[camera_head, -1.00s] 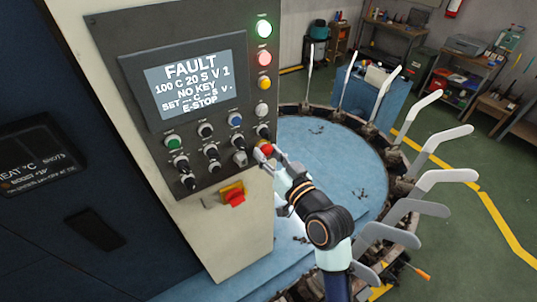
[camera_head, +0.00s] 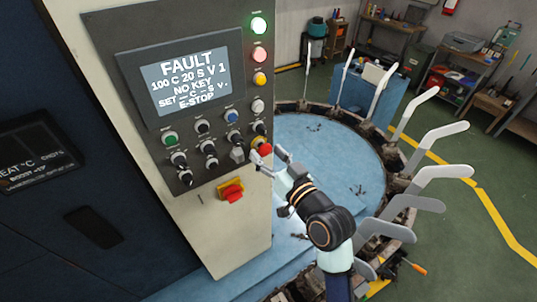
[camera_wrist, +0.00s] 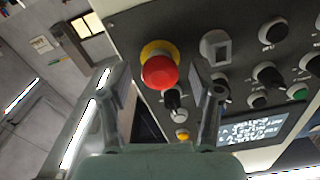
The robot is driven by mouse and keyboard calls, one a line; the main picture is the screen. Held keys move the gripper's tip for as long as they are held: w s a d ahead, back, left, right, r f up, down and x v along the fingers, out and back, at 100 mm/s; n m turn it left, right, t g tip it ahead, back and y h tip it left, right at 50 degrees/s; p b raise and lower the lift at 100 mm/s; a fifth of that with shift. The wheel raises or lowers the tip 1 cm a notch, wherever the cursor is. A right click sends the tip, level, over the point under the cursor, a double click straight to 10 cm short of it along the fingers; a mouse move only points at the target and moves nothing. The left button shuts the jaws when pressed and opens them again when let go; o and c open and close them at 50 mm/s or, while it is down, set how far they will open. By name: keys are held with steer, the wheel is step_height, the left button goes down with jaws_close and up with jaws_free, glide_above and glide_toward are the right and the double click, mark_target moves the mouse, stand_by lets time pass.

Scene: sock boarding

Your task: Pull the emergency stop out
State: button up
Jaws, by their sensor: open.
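The emergency stop is a red mushroom button (camera_head: 264,149) on a yellow base at the lower right of the control panel. In the wrist view, the emergency stop (camera_wrist: 159,71) shows between my two fingers, ahead of them. My gripper (camera_head: 267,156) is open in front of it, with its fingers spread to either side. The wrist view shows my gripper (camera_wrist: 163,88) empty, with nothing between the pads except the view of the button. I cannot tell whether a finger touches the button. The panel display (camera_head: 186,81) reads FAULT, NO KEY and E-STOP.
A red switch on a yellow plate (camera_head: 231,191) is below. A round blue table (camera_head: 325,165) ringed by pale sock forms (camera_head: 442,135) stands to the right.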

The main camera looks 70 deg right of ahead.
steer(key=v, duration=1.2)
steer(key=w+a+r+n+y+p, duration=0.3)
steer(key=w+a+n+y+p, duration=0.35)
steer(key=w+a, duration=0.95)
steer(key=a+r+n+g+y+p, duration=0.1)
steer(key=a+n+g+y+p, duration=0.1)
steer(key=a, duration=1.7)
steer(key=shift+w+n+y+p, duration=0.4)
steer(key=shift+n+y, duration=0.45)
steer(key=shift+y, duration=0.2)
steer(key=shift+r, duration=0.1)
